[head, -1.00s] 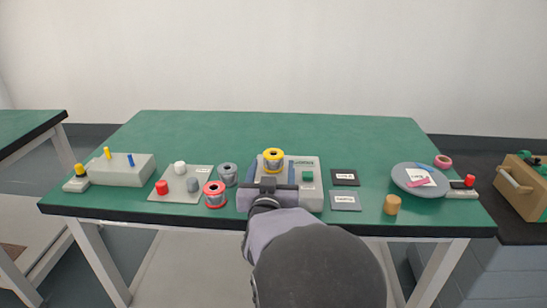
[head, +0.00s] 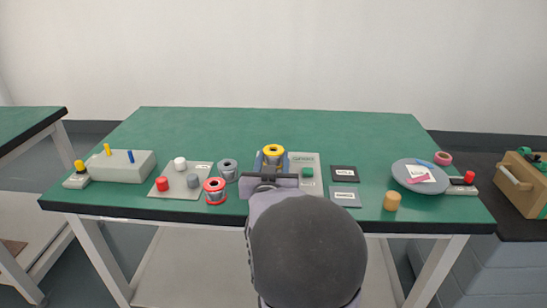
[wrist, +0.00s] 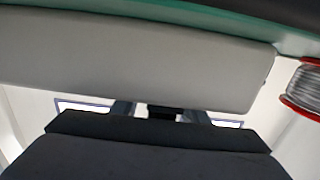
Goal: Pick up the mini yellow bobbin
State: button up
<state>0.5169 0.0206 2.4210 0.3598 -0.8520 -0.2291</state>
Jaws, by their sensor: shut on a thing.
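The mini yellow bobbin (head: 273,151) has a yellow rim and a dark core. It shows in the head view at the middle of the green table, over the grey device. My gripper (head: 272,166) is shut on it from the near side, and the gripper body hides its lower part. I cannot clearly tell how far it is off the device. In the wrist view, my dark gripper body fills the bottom and the bobbin is not visible there.
The grey device (head: 304,160) with a green button is under my gripper. A red bobbin (head: 214,190) and a grey bobbin (head: 228,168) stand to its left. Dark and grey labelled squares (head: 344,174) lie to its right. The back of the green table (head: 270,125) is clear.

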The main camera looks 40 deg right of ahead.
aim_at(273, 153)
jog(key=shift+r, duration=0.15)
notch_tip(273, 153, up, 10)
jog(key=p, duration=0.3)
